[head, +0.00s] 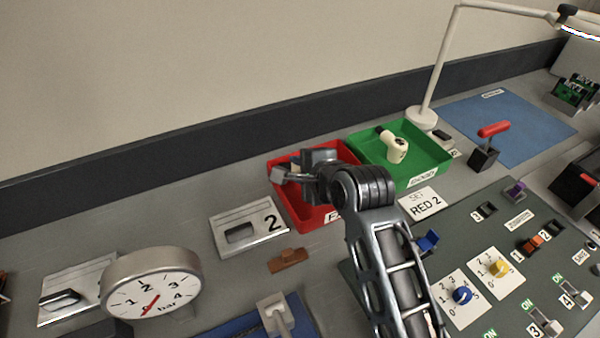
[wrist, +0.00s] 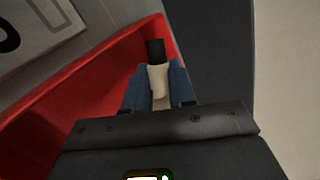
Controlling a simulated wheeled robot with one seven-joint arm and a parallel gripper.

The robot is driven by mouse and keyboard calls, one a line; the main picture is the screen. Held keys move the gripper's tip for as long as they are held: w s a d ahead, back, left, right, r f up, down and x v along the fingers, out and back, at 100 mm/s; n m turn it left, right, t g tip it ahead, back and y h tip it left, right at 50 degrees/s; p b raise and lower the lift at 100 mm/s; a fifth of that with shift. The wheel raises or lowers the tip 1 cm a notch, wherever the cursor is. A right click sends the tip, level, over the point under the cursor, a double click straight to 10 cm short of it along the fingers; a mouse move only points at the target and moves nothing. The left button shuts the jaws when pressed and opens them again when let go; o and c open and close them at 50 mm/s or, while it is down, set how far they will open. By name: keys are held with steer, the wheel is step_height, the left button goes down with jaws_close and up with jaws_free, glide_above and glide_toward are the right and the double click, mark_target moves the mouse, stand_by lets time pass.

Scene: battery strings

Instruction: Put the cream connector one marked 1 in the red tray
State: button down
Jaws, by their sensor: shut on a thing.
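My gripper (head: 290,172) is over the red tray (head: 292,202). In the wrist view its two blue fingers (wrist: 160,88) are shut on a cream connector (wrist: 158,78) with a black end (wrist: 155,50). No mark can be read on this connector. The tray's red wall (wrist: 60,108) shows behind and to the left of it in the wrist view. I cannot tell whether the connector touches the tray. My arm hides much of the tray's inside in the head view. Another cream connector (head: 397,149) with a dark end lies in the green tray (head: 432,154).
The green tray stands right beside the red one. A lamp base (head: 421,118) stands behind it. A switch panel (head: 500,220) fills the right.

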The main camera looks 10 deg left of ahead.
steer(key=c, duration=0.9)
jaws_free()
steer(key=shift+c, duration=0.2)
steer(key=v, duration=1.2)
steer(key=shift+r, duration=0.1)
